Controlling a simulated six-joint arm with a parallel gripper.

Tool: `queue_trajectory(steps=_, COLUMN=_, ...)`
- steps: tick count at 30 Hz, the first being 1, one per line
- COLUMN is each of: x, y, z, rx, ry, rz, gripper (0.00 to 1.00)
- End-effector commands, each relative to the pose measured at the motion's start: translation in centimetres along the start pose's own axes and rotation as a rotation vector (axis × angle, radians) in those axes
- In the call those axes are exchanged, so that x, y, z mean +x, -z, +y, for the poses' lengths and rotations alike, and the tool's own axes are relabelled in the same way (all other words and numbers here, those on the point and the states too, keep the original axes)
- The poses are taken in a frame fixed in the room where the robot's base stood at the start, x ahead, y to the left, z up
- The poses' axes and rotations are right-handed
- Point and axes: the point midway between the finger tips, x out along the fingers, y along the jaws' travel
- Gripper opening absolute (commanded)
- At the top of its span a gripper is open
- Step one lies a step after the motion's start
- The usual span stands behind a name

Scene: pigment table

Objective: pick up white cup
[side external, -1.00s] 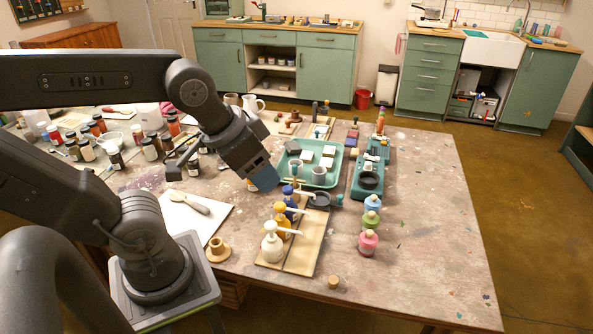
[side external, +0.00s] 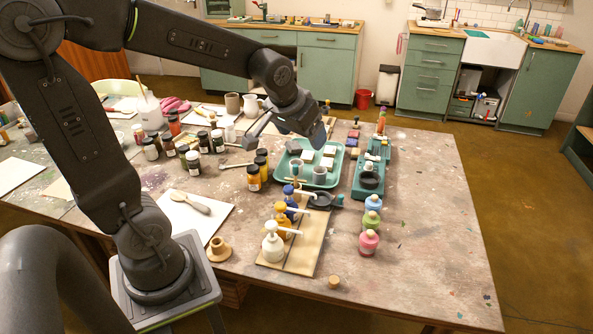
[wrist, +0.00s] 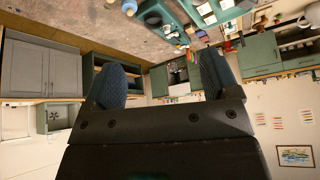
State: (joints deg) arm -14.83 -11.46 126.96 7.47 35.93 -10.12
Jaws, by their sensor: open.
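Two small pale grey-white cups stand in the teal tray (side external: 334,180), one cup (side external: 297,166) at its left and one cup (side external: 319,175) nearer the front; which is the white cup I cannot tell. A taller white jug (side external: 251,105) stands farther back. My gripper (side external: 318,138) is above the far part of the tray, apart from the cups, its jaws tilted outward. In the wrist view my gripper (wrist: 163,75) has its two fingers wide apart with nothing between them. No cup shows clearly there.
Tiles lie in the tray. Dark-lidded jars (side external: 254,178) stand left of it, pump bottles (side external: 273,243) on a board in front. A teal rack (side external: 370,178) with a black bowl stands right, pastel bottles (side external: 368,242) below it. The table's right side is mostly clear.

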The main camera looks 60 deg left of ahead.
Motion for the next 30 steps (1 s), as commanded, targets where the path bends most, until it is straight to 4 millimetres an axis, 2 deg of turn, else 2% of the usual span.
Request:
queue_trajectory(steps=1, x=2.4, y=1.4, z=-1.4, rx=-0.041, ry=0.027, rz=-0.011, gripper=0.81)
queue_trajectory(steps=3, x=5.2, y=3.1, z=-3.3, rx=-0.093, ry=0.057, rz=-0.008, gripper=0.81)
queue_trajectory(steps=7, x=11.0, y=5.2, z=-7.2, rx=-0.186, ry=0.106, rz=-0.006, gripper=0.81)
queue_trajectory(steps=12, x=18.4, y=6.0, z=-12.7, rx=-0.294, ry=0.153, rz=-0.001, gripper=0.81)
queue_trajectory(steps=15, x=21.7, y=5.7, z=-15.2, rx=-0.34, ry=0.169, rz=0.002, gripper=0.81)
queue_trajectory(steps=18, x=23.8, y=5.3, z=-16.8, rx=-0.372, ry=0.178, rz=0.005, gripper=0.81)
queue_trajectory(steps=21, x=24.9, y=5.0, z=-17.6, rx=-0.386, ry=0.182, rz=0.007, gripper=0.81)
queue_trajectory(steps=26, x=27.0, y=4.9, z=-18.1, rx=-0.39, ry=0.183, rz=0.005, gripper=0.81)
queue_trajectory(steps=30, x=29.8, y=4.8, z=-18.5, rx=-0.389, ry=0.182, rz=0.004, gripper=0.81)
